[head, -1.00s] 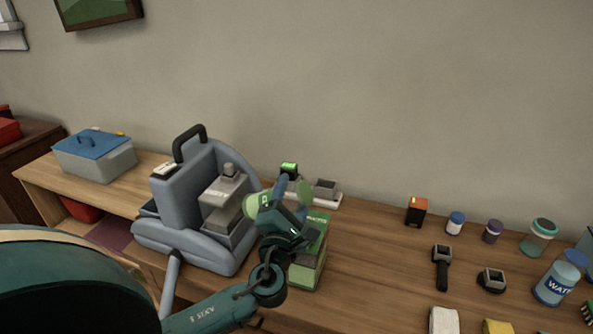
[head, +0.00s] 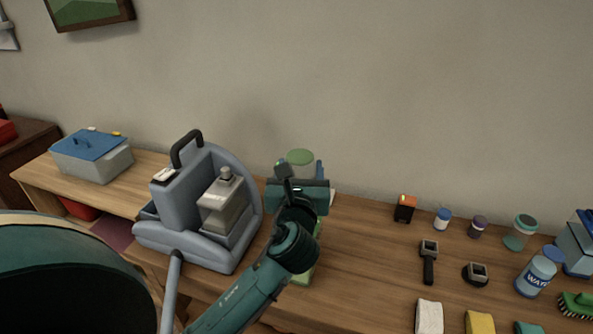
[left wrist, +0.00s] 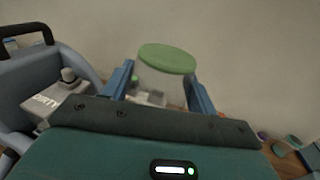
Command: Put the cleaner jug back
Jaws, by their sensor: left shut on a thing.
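My left gripper (head: 299,180) is shut on a clear jug with a round green lid, taken here as the cleaner jug (head: 300,157). The jug is roughly upright in the head view, its lower part hidden by the gripper. In the left wrist view the jug (left wrist: 167,59) stands between the two blue fingers. A grey-blue cleaning machine (head: 184,180) with a black handle stands just left of the gripper. My right gripper is out of view.
A green box (head: 306,272) stands on the wooden bench, partly behind my left arm. A water jug (head: 537,277), a black-and-orange block (head: 405,208), small jars and cloths lie to the right. A blue-lidded bin (head: 92,158) is at far left. Bare bench lies right of the gripper.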

